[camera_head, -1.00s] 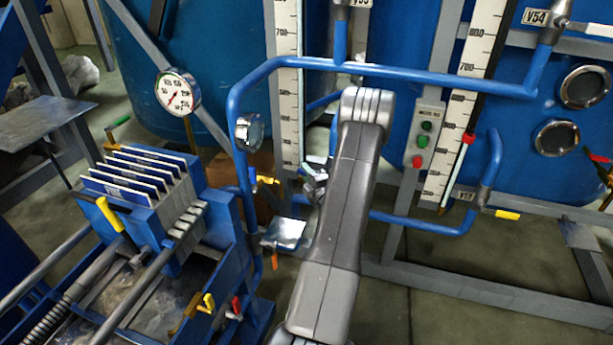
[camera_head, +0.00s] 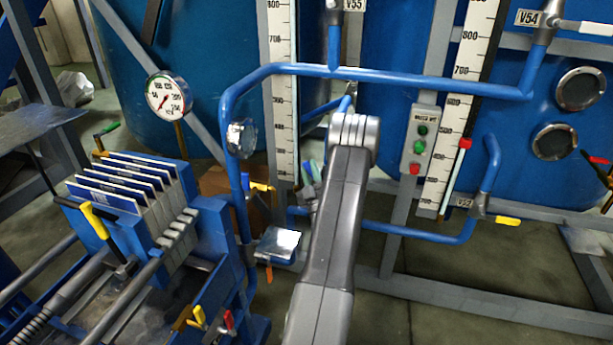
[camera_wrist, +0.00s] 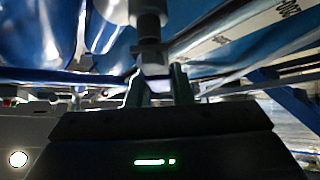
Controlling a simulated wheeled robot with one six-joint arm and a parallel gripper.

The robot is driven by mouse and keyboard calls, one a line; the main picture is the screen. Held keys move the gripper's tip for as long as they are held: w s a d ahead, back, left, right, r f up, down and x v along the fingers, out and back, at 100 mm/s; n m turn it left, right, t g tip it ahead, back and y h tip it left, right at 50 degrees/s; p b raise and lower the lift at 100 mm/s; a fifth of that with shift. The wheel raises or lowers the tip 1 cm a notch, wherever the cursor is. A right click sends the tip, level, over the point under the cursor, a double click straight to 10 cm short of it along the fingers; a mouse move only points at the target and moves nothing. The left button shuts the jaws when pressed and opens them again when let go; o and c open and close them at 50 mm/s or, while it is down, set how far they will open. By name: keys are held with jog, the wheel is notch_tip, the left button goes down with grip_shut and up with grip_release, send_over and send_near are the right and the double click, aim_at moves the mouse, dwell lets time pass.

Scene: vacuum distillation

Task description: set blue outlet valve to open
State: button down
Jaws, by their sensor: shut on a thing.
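My gripper (camera_wrist: 158,90) is shut on a small pale piece (camera_wrist: 155,84), which appears to be the blue outlet valve's handle. A grey cylindrical valve part (camera_wrist: 148,20) stands just above it in the wrist view. In the head view my arm reaches toward the blue piping between the tanks and hides most of the gripper. A small bluish piece (camera_head: 315,170) shows just left of my arm there. The handle's exact angle cannot be told.
Blue pipes (camera_head: 430,78) cross above and behind my arm. A button box (camera_head: 420,140) and measuring scales (camera_head: 283,110) stand close by. A filter press (camera_head: 170,215) with a yellow handle (camera_head: 95,220) is at the left. Grey frame beams (camera_head: 480,305) run low at the right.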

jog(key=shift+s+d+r+m+t+h, duration=0.15)
jog(key=shift+d+m+t+h, duration=0.15)
jog(key=shift+m+h, duration=0.55)
jog(key=shift+s+d+r+m+t+h, duration=0.15)
jog(key=shift+m+t+h, duration=0.25)
jog(key=shift+m+h, duration=0.4)
jog(key=shift+d+m, duration=0.1)
jog(key=shift+m, duration=0.25)
jog(key=shift+f, duration=0.1)
jog(key=c, duration=1.3)
grip_release()
